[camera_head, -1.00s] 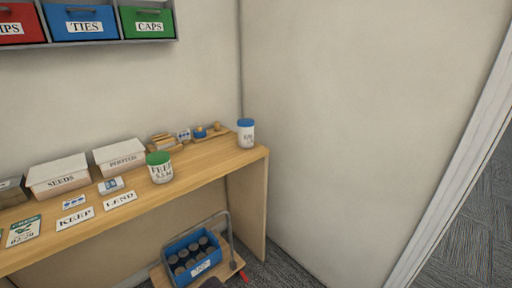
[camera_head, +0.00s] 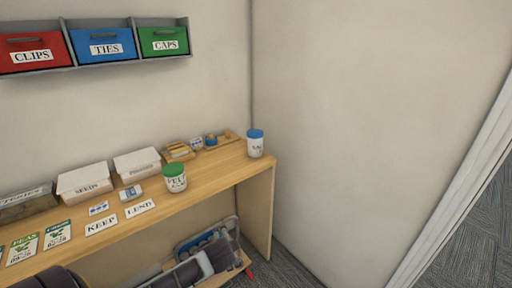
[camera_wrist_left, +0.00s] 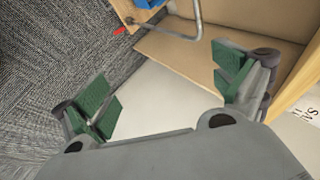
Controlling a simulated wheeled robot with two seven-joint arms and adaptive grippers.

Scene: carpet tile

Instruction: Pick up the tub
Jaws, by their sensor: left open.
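Two tubs stand upright on the wooden shelf in the head view. One is a white tub with a green lid (camera_head: 175,179) near the front edge, its label only partly readable. The other is a white tub with a blue lid (camera_head: 255,144) at the right end by the wall. My left gripper (camera_wrist_left: 168,92) is open and empty in the left wrist view, its green-padded fingers wide apart. No tub shows between them. In the head view my left arm is low in front of the shelf, below the tubs, and touches neither. My right gripper is not in view.
Lidded boxes, such as the SEEDS box (camera_head: 85,182), stand along the back of the shelf. Flat cards, including KEEP (camera_head: 101,225) and LEND (camera_head: 140,208), lie in front. Labelled bins hang above.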

